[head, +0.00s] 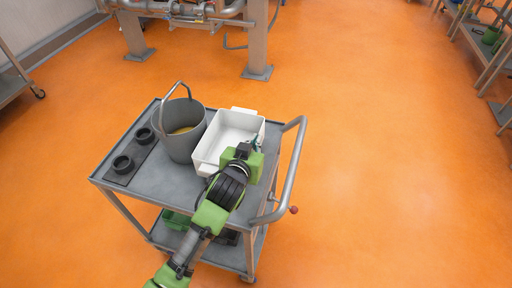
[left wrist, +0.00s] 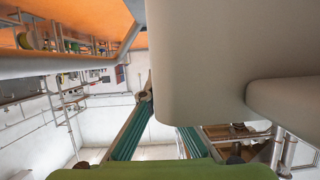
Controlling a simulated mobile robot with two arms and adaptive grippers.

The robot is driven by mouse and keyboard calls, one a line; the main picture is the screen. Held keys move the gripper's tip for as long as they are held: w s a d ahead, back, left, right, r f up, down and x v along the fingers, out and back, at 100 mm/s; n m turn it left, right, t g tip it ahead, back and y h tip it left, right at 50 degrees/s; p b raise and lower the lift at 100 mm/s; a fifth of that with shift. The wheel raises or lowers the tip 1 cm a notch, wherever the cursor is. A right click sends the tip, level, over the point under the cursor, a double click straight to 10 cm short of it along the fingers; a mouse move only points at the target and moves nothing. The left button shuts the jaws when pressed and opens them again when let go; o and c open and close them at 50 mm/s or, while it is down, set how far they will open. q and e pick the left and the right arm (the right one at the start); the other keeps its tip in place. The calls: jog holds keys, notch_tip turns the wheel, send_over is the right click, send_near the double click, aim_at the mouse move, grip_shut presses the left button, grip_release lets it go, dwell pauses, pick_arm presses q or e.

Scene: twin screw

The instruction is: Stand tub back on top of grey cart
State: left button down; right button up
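The white tub (head: 213,139) is upright at the right side of the grey cart (head: 163,184), over its top. I cannot tell whether its base rests on the surface. It has a lip at each end. My left gripper (head: 253,147) is at the tub's right wall, and its green body hides the near right corner. In the left wrist view the tub (left wrist: 200,60) fills the upper middle, close to the teal fingers (left wrist: 153,100). The tub covers part of one finger, so the grip on the wall is unclear. My right gripper is not in view.
A grey bucket (head: 182,147) with a raised handle stands directly left of the tub. Two dark round holders (head: 134,149) sit at the cart's left edge. A push handle (head: 291,170) rises at its right edge. Green items (head: 175,220) lie on the lower shelf. The orange floor to the right is clear.

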pick_arm(q)
notch_tip(320, 180, down, 3)
jog(key=shift+w+f+p, duration=0.1)
jog(key=shift+w+p, duration=0.05)
jog(key=shift+p, duration=0.2)
jog(key=shift+f, duration=0.15)
jog(key=shift+f, duration=0.15)
jog(key=c, duration=2.3)
grip_release()
